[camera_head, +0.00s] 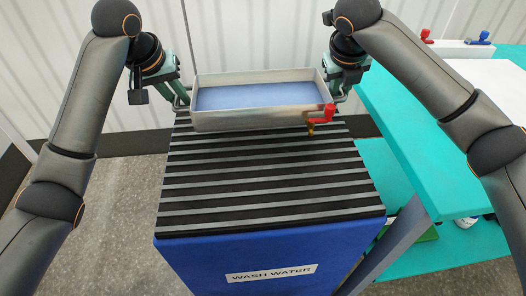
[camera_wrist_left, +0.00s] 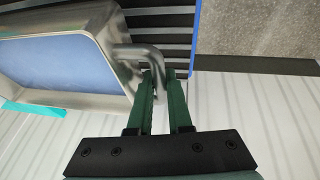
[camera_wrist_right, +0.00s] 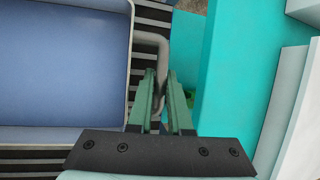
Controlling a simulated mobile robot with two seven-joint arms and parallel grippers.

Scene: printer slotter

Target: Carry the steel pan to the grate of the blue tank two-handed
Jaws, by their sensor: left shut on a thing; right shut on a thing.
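The steel pan (camera_head: 262,121) is a shallow rectangular tray with a blue inside. It is over the far end of the slatted grate (camera_head: 265,185) on the blue tank (camera_head: 205,262), which is labelled WASH WATER. I cannot tell whether it touches the slats. A red valve with a brass spout (camera_head: 322,116) is on its near right side. My left gripper (camera_wrist_left: 159,75) is shut on the pan's left handle (camera_wrist_left: 140,54). My right gripper (camera_wrist_right: 161,77) is shut on the right handle (camera_wrist_right: 160,45). The pan (camera_wrist_right: 60,65) looks about level.
A teal table (camera_head: 415,150) stands to the right of the tank, with a white sheet (camera_head: 495,85) on it. A white block with red and blue valves (camera_head: 465,48) sits at its back. The near part of the grate is bare. A pale corrugated wall (camera_head: 260,35) is behind.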

